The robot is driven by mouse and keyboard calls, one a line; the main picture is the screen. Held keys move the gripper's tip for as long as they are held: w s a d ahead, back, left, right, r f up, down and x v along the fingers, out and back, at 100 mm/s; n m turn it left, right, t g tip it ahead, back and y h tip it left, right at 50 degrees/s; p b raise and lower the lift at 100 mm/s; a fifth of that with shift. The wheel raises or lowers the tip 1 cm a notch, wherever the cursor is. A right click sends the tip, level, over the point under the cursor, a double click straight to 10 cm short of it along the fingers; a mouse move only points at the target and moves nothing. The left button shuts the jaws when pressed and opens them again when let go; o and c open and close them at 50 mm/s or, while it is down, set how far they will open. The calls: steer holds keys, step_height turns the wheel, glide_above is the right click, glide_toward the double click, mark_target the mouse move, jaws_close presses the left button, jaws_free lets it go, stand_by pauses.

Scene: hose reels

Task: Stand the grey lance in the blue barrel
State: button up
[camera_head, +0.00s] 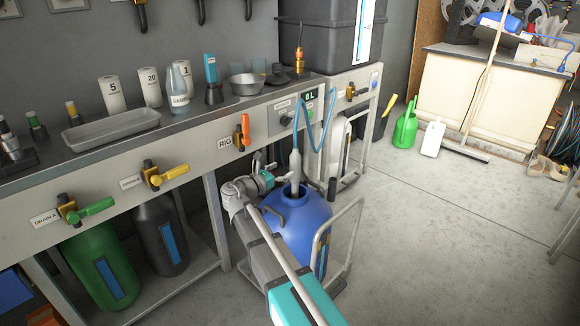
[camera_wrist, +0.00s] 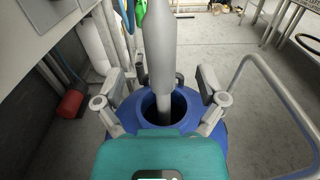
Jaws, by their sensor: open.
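The grey lance (camera_head: 296,167) stands nearly upright in the mouth of the blue barrel (camera_head: 302,222), with a blue hose at its top. In the wrist view the thick grey body of the lance (camera_wrist: 159,45) rises above the barrel (camera_wrist: 205,135), and its thinner lower tube goes into the dark round opening. Its lower end is hidden inside. My gripper (camera_head: 284,177) is beside the lance just above the barrel. In the wrist view my gripper (camera_wrist: 160,82) is open, with one finger on either side of the lance and gaps between.
A metal rail frame (camera_head: 345,235) stands close to the right of the barrel. The workbench (camera_head: 185,160) with an orange RIG valve (camera_head: 245,130) is behind and to the left. A green can (camera_head: 405,128) and a white canister (camera_head: 433,138) stand farther back.

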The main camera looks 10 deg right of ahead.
steer(key=shift+v, duration=2.95)
